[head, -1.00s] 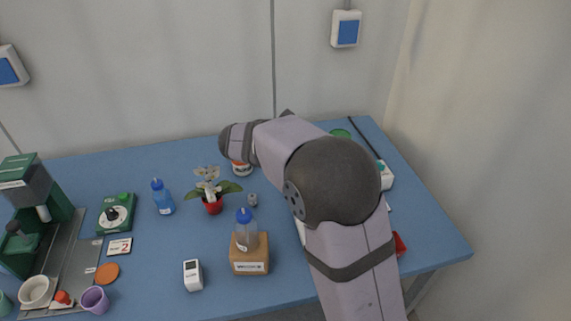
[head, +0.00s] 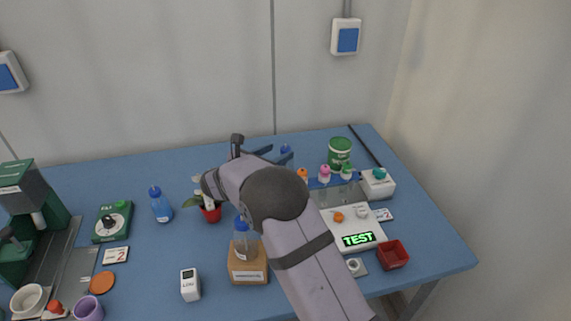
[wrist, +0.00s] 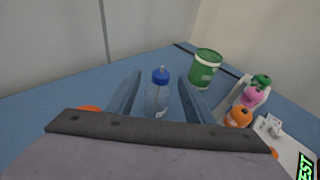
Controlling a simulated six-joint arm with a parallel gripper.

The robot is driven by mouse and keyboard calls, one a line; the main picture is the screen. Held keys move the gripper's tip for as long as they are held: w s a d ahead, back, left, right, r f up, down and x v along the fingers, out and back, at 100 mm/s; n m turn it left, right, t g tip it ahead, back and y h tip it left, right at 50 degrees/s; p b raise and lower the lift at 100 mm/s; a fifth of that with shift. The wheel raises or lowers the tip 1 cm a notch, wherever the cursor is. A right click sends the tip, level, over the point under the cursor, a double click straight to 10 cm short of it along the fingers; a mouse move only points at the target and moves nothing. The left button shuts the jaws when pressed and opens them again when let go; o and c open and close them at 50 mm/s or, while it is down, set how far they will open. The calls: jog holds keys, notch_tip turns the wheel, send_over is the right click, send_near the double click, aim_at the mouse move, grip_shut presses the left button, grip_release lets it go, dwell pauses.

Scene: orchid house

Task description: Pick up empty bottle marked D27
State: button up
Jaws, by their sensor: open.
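A clear bottle with a blue cap (wrist: 157,98) stands upright on the table in the wrist view, between and ahead of my gripper's fingers. A pale label low on it is unreadable. In the head view the blue-capped bottle (head: 286,154) is at the back, just right of my gripper (head: 253,149). My gripper (wrist: 160,82) is open, its fingers apart on either side of the bottle. Two other blue-capped bottles are in the head view: one blue-bodied (head: 161,206), and one in a wooden block (head: 248,269), partly behind my arm. I cannot read D27 on any bottle.
A green tub (head: 340,151) stands right of the bottle. Orange, pink and green-capped bottles stand in a rack near it. A potted orchid (head: 211,214) is close to my arm.

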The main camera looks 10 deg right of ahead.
aim_at(283, 150)
jog(key=shift+p+x, duration=0.9)
jog(key=shift+x, duration=1.8)
jog(key=shift+s+f, duration=0.1)
jog(key=shift+s, duration=0.05)
grip_shut()
